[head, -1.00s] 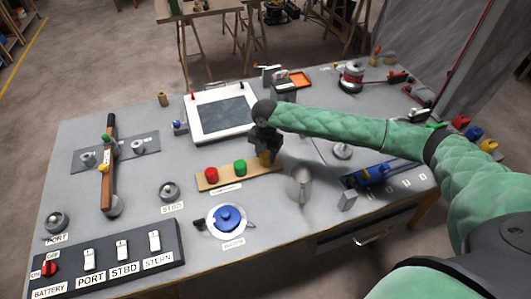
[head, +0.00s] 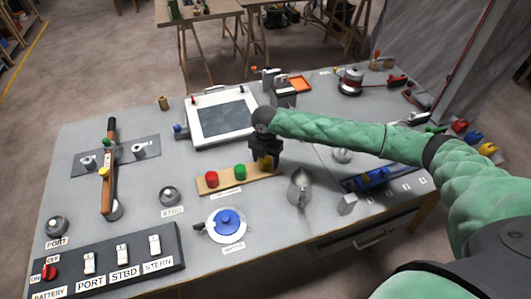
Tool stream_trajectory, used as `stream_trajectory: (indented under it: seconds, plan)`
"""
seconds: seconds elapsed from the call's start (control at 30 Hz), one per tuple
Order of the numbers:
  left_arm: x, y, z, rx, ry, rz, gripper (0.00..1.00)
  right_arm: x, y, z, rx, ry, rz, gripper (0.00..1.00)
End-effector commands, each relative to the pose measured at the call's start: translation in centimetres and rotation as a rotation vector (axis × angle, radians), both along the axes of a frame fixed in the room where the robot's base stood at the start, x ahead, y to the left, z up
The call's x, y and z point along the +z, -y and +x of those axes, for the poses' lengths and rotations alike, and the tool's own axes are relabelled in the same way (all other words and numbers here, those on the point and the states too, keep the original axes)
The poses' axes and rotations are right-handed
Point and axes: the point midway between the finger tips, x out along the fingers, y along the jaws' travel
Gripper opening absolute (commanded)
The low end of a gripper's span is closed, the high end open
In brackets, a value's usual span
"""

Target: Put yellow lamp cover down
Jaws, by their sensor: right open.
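The yellow lamp cover (head: 265,162) is at the right end of a wooden strip (head: 225,187) on the grey bench, in line with a red cover (head: 211,179) and a green cover (head: 240,172). My right gripper (head: 265,165) is open, pointing down, with a finger on each side of the yellow cover. The gripper hides the cover's upper part; I cannot tell whether the fingers touch it. My left gripper is out of view.
A metal jug (head: 301,187) stands just right of the strip, and a blue-lidded pot (head: 228,221) in front. A framed screen (head: 222,116) lies behind. A switch panel (head: 110,262) fills the front left, and a blue tool (head: 375,177) lies right.

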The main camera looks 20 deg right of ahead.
Motion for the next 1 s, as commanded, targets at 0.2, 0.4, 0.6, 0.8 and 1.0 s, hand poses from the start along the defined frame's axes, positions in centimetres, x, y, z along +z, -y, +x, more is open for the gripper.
stream_trajectory:
  seconds: [0.2, 0.4, 0.6, 0.8, 1.0]
  plan:
    - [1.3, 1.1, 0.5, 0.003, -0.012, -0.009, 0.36, 1.9, 0.0, 0.1, 0.001, 0.003, 0.002, 0.62]
    - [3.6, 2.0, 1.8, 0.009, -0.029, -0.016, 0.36, 5.2, 0.0, 0.1, 0.000, 0.004, 0.001, 0.62]
    - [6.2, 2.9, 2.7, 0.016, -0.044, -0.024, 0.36, 8.5, 0.0, 0.1, 0.000, 0.003, 0.000, 0.62]
    - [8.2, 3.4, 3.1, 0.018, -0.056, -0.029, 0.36, 10.9, 0.0, 0.1, -0.001, 0.001, 0.001, 0.62]
    - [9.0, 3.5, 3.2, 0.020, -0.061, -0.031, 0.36, 11.9, 0.0, 0.1, -0.001, 0.001, 0.001, 0.62]
